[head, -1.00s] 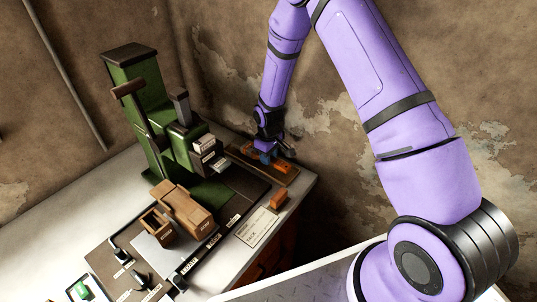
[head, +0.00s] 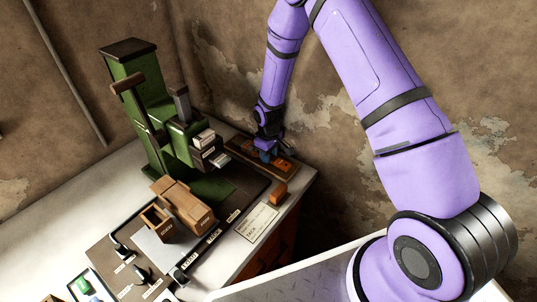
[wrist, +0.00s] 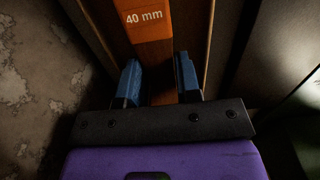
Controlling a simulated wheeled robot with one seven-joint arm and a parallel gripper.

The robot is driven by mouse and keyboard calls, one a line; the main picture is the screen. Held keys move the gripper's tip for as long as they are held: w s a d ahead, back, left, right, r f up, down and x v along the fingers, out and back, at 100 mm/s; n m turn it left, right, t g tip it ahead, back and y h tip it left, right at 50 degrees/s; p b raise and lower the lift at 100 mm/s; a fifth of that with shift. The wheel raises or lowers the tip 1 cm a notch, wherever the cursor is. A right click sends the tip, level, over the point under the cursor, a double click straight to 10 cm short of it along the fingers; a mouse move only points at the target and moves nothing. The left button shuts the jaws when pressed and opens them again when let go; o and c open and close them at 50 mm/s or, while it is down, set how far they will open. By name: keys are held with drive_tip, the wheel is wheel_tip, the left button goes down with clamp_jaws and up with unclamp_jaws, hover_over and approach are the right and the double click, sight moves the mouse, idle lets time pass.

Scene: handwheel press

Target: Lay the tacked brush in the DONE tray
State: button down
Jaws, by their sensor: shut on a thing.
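My gripper (head: 266,154) is low over the dark wooden holder (head: 246,149) at the bench's back right. In the wrist view my gripper (wrist: 158,70) has its two blue fingers on either side of an orange block (wrist: 148,20) marked "40 mm". The fingers are shut on its darker near part; the exact contact is in shadow. The block lies lengthwise between the holder's dark side rails. I cannot make out a brush or a tray marked DONE in either view.
The green press (head: 150,115) with its lever stands left of my gripper. Wooden boxes (head: 183,205) sit before it. An orange block (head: 278,194) and a printed card (head: 256,222) lie near the right edge. The peeling wall is close behind my arm.

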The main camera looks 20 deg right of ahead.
drive_tip(key=c, duration=0.7)
unclamp_jaws()
drive_tip(key=shift+c, duration=0.2)
wheel_tip(320, 180, up, 11)
drive_tip(key=s+d+r+m+t, duration=0.1)
drive_tip(key=s+r, duration=0.3)
drive_tip(key=r, duration=0.5)
drive_tip(key=s+d+r+m+t, duration=0.1)
drive_tip(key=s+d+r, duration=0.15)
drive_tip(key=r, duration=0.55)
drive_tip(key=s+d+r+m+t, duration=0.1)
drive_tip(key=s+r, duration=0.4)
drive_tip(key=r, duration=0.4)
drive_tip(key=s+d+r+m+t, duration=0.1)
drive_tip(key=s+r, duration=0.4)
drive_tip(key=s, duration=0.6)
drive_tip(key=s+d+r+m+t, duration=0.1)
drive_tip(key=s+r, duration=0.4)
drive_tip(key=s, duration=0.6)
drive_tip(key=shift+d+r+m, duration=0.2)
drive_tip(key=shift+r+m, duration=0.2)
drive_tip(key=shift+m, duration=0.5)
